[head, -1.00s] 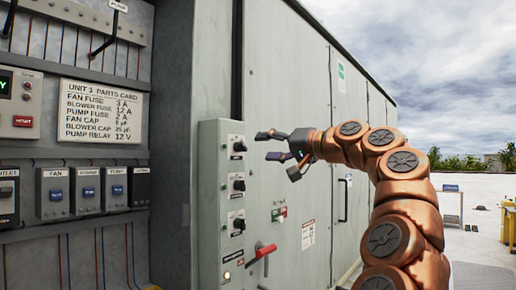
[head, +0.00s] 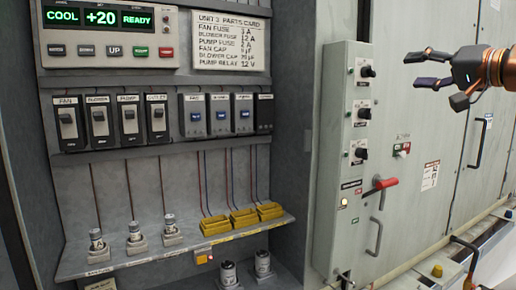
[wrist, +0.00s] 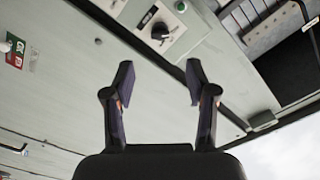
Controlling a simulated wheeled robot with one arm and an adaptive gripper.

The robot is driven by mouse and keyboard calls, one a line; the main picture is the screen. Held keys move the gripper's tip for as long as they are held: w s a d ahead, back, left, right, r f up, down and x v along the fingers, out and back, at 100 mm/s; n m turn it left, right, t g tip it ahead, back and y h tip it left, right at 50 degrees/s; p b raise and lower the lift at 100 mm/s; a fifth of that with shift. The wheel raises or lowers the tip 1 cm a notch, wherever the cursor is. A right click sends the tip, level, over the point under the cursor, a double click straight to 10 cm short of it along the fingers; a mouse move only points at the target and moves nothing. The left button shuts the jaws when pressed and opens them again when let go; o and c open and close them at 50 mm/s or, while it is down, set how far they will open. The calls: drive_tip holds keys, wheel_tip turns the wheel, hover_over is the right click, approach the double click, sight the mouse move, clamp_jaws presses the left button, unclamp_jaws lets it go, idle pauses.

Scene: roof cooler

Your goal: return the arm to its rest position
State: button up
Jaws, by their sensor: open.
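My gripper (head: 430,70) is at the upper right of the head view, with its fingers apart and pointing left. It holds nothing. It is in front of the grey cabinet doors (head: 428,120), to the right of the knob panel (head: 335,160). My copper-coloured arm is mostly cut off by the right edge. In the wrist view the two fingers (wrist: 160,90) are spread with empty space between them. Behind them that view shows a pale panel surface and a dark knob (wrist: 160,30).
The knob panel carries several black knobs and a red-handled lever (head: 385,184). At left is an open bay with a display (head: 98,17), switches, yellow trays (head: 243,216) and small cylinders on a shelf (head: 180,246). A dark door handle (head: 478,143) is below my gripper.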

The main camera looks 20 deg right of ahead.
drive_tip(key=w+a+f+n+g+y, duration=0.1)
drive_tip(key=a+f+g, duration=0.2)
drive_tip(key=a+f, duration=0.35)
drive_tip(key=w+a+f+n+g+y, duration=0.15)
drive_tip(key=a+f, duration=0.25)
drive_tip(key=a, duration=0.6)
drive_tip(key=w+a+f+n+g+y, duration=0.1)
drive_tip(key=w+a+f+n+g, duration=0.15)
drive_tip(key=a+f, duration=0.4)
drive_tip(key=s+a+f+g+h, duration=0.2)
drive_tip(key=s+a+f+g, duration=0.4)
drive_tip(key=a+f, duration=0.65)
drive_tip(key=s+d+f+g+h, duration=0.2)
drive_tip(key=s+f+g, duration=0.1)
drive_tip(key=s+f, duration=0.9)
drive_tip(key=s+d+f+n+g+h, duration=0.1)
drive_tip(key=s+d+f+g+h, duration=0.1)
drive_tip(key=s+f, duration=1.1)
drive_tip(key=shift+d+f+n+g+h, duration=0.3)
drive_tip(key=shift+f+g+h, duration=0.35)
drive_tip(key=shift+g+h, duration=0.1)
drive_tip(key=shift+s, duration=0.1)
drive_tip(key=shift+c, duration=0.2)
